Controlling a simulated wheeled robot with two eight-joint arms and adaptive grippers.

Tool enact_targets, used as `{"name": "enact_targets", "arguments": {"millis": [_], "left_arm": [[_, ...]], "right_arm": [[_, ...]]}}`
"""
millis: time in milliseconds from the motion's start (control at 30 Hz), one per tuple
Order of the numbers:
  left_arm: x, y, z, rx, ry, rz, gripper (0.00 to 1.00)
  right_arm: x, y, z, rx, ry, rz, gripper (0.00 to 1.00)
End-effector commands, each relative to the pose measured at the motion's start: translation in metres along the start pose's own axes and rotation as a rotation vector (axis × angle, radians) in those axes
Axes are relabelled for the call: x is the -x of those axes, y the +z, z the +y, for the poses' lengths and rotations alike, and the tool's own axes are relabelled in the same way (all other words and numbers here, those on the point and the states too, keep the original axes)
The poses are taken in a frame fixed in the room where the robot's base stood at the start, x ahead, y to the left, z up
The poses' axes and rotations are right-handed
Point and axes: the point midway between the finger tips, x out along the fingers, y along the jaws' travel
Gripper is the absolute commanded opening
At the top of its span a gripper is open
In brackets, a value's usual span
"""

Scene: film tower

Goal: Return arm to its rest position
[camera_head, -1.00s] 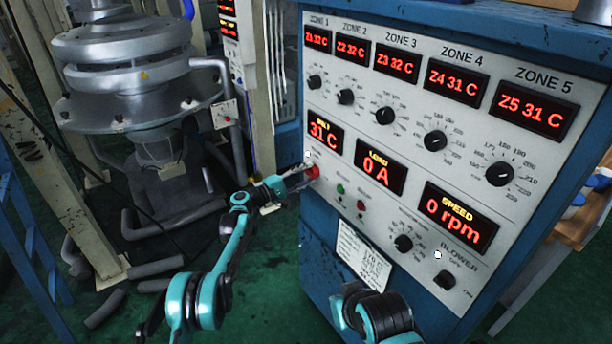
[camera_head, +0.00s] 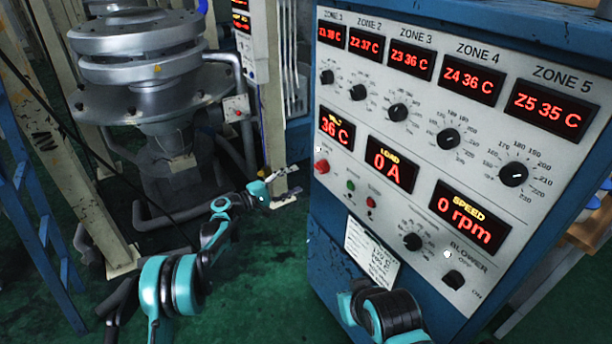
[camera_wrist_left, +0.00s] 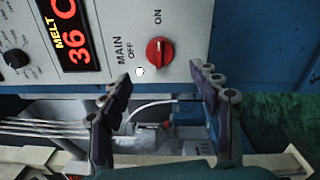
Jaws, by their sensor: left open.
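My left arm comes in from the lower left in the head view. Its gripper (camera_head: 290,183) is open and empty, to the left of the blue control cabinet (camera_head: 322,225) and apart from it. The red main switch (camera_head: 321,167) sits at the panel's left edge. In the left wrist view my open fingers (camera_wrist_left: 161,76) stand apart, with the red main switch (camera_wrist_left: 160,52) beyond their tips and nothing between them. Part of my right arm shows at the bottom of the head view; its gripper is out of sight.
The panel's red displays are lit; the speed display (camera_head: 465,216) reads 0 rpm. A grey metal machine (camera_head: 140,47) stands at the back left beside a cream post (camera_head: 85,190). Green floor (camera_head: 265,265) is open between my left arm and the cabinet.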

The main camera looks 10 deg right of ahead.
Motion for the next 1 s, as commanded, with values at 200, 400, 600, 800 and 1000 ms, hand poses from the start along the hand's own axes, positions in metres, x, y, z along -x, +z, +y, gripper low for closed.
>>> {"name": "enact_targets", "arguments": {"millis": [200,400,600,800,1000], "left_arm": [[0.021,0.0,0.0,0.0,0.0,0.0,0.63],[0.022,0.0,0.0,0.0,0.0,0.0,0.63],[0.022,0.0,0.0,0.0,0.0,0.0,0.63],[0.026,0.005,0.011,-0.024,-0.037,0.014,0.63],[0.055,0.035,0.047,-0.136,-0.218,0.078,0.63]], "right_arm": [[0.0,0.0,0.0,0.0,0.0,0.0,0.0],[0.0,0.0,0.0,0.0,0.0,0.0,0.0],[0.0,0.0,0.0,0.0,0.0,0.0,0.0],[0.0,0.0,0.0,0.0,0.0,0.0,0.0],[0.0,0.0,0.0,0.0,0.0,0.0,0.0]]}}
